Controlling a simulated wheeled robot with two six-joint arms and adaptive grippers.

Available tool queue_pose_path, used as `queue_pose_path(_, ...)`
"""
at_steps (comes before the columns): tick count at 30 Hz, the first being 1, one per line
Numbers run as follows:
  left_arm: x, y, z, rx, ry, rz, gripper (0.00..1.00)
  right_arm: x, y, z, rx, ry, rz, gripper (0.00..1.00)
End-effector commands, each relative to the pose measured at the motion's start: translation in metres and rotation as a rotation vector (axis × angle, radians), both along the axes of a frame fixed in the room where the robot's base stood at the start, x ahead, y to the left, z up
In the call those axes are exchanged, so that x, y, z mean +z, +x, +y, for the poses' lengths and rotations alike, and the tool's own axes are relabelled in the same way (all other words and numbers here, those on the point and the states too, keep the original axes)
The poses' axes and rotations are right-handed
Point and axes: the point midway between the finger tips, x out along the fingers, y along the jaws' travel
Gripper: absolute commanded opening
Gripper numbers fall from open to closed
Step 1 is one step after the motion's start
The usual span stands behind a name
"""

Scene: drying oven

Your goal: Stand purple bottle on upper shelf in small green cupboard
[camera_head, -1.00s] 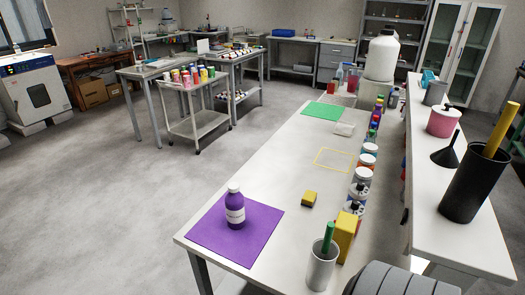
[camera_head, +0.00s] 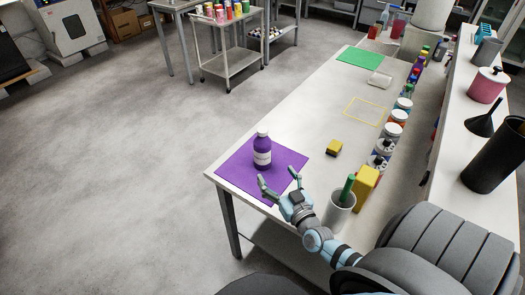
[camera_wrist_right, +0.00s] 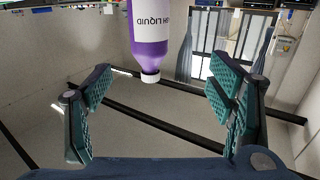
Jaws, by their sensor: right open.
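The purple bottle (camera_head: 262,150) with a white label and white cap stands upright on the purple mat (camera_head: 235,174) at the near left corner of the table. My right gripper (camera_head: 279,181) is open and empty, just on the near side of the bottle, with its fingers pointing toward it. In the right wrist view the bottle (camera_wrist_right: 152,38) appears upside down, beyond and between the spread fingers (camera_wrist_right: 160,108), apart from both. The left gripper is not in view. I do not see a green cupboard in these frames.
A grey cup with a green handle (camera_head: 339,211) and a yellow box (camera_head: 364,187) stand right of my right arm. A yellow-black sponge (camera_head: 333,147) lies mid-table. Jars (camera_head: 391,132) line the right edge. The table's middle (camera_head: 310,120) is mostly clear.

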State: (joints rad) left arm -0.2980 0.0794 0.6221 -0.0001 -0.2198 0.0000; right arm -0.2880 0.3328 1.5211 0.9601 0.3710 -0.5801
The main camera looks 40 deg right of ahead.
Motion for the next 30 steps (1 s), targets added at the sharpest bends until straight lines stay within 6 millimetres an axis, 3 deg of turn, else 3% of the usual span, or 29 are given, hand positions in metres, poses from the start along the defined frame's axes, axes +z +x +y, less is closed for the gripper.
queue_pose_path(2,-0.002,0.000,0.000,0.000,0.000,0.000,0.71,0.002,0.006,-0.016,-0.045,-0.010,-0.025,0.76)
queue_pose_path(6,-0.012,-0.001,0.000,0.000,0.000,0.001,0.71,0.001,0.038,-0.027,-0.055,-0.011,-0.032,0.76)
queue_pose_path(10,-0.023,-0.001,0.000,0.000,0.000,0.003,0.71,0.000,0.070,-0.036,-0.053,-0.012,-0.030,0.76)
queue_pose_path(21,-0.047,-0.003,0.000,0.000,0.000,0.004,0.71,0.004,0.129,-0.050,-0.052,-0.010,-0.029,0.76)
queue_pose_path(29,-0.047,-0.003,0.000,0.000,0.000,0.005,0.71,0.007,0.137,-0.052,-0.051,-0.011,-0.026,0.76)
queue_pose_path(30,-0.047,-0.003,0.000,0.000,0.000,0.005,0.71,0.007,0.137,-0.052,-0.051,-0.011,-0.026,0.71)
